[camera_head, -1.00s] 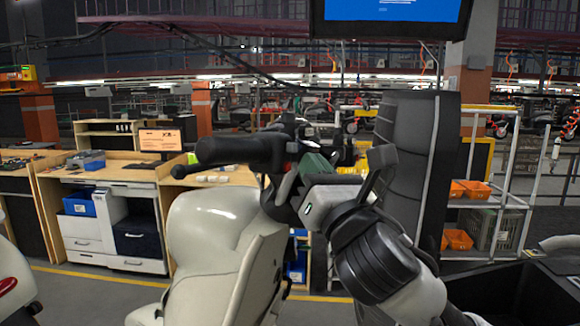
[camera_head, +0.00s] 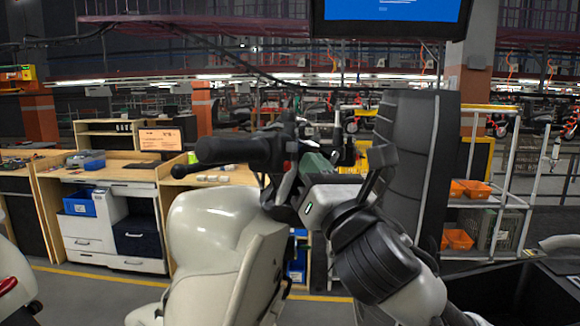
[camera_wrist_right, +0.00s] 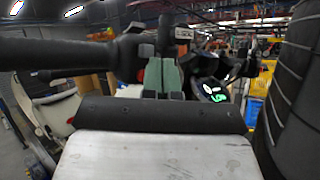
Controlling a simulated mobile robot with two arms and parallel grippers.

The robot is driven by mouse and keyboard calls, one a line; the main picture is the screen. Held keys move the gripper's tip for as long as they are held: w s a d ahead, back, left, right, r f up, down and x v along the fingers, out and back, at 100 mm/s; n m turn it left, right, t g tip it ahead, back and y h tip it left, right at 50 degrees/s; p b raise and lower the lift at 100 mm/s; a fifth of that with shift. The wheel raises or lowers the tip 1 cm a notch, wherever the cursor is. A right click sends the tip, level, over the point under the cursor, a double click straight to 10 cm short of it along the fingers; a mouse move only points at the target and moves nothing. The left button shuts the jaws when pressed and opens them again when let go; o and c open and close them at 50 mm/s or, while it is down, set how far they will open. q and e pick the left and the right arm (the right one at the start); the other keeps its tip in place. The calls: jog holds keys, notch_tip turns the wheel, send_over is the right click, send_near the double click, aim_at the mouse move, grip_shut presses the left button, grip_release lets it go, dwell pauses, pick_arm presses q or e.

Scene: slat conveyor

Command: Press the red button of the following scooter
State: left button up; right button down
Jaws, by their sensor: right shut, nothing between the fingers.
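The scooter has a cream body (camera_head: 215,228) and a black handlebar grip (camera_head: 238,151) pointing left, which also shows in the right wrist view (camera_wrist_right: 60,52). A small red spot, probably the red button (camera_head: 287,165), shows on the switch housing at the grip's inner end. My right gripper (camera_head: 309,163) is at this housing, coming from the right. In the right wrist view its green fingers (camera_wrist_right: 162,70) are together and empty, close in front of the housing. Whether they touch the button cannot be told. My left gripper is out of view.
A lit scooter display (camera_wrist_right: 212,91) is right of the fingers. Part of another scooter (camera_head: 15,285) shows at the left edge. Wooden workbenches (camera_head: 110,172) and a rack with orange bins (camera_head: 470,190) stand behind.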

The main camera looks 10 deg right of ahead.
jog(key=shift+w+a, duration=0.1)
dwell(0.7)
jog(key=shift+w+a, duration=0.2)
jog(key=shift+a, duration=0.05)
jog(key=shift+w+a+p, duration=0.25)
jog(key=shift+a+p, duration=0.05)
dwell(0.8)
jog(key=shift+d, duration=0.1)
jog(key=shift+s+d, duration=0.55)
dwell(0.4)
jog(key=s+d, duration=0.1)
jog(key=d, duration=0.1)
jog(key=s+d+p, duration=0.1)
jog(key=s, duration=0.1)
jog(key=shift+d+r, duration=0.1)
jog(key=shift+d, duration=0.3)
